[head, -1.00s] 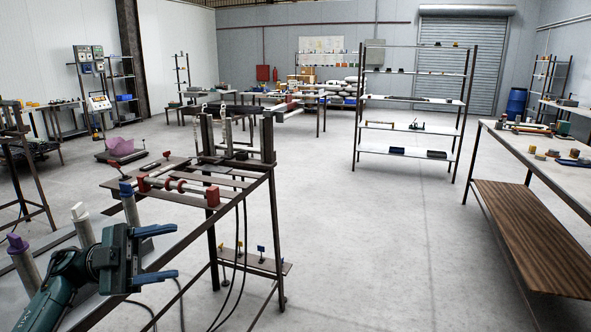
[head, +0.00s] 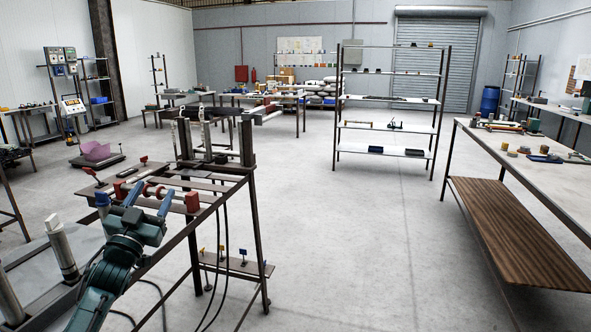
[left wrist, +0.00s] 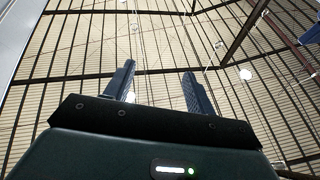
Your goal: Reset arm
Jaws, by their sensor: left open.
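My left gripper (head: 149,196) is in the lower left of the head view, with its blue fingers pointing up and away. It is open and nothing shows between the fingers. In the head view it overlaps the near edge of the extrusion bench (head: 215,196); I cannot tell whether it touches. The left wrist view shows the two fingers (left wrist: 159,88) apart, with only the ceiling and its lamps behind them. My right gripper is not in view.
A metal rod with a white top (head: 62,245) stands left of my left arm. A small shelf with colored tags (head: 237,265) hangs low on the bench. A long worktable (head: 545,160) stands at the right. The floor between is clear.

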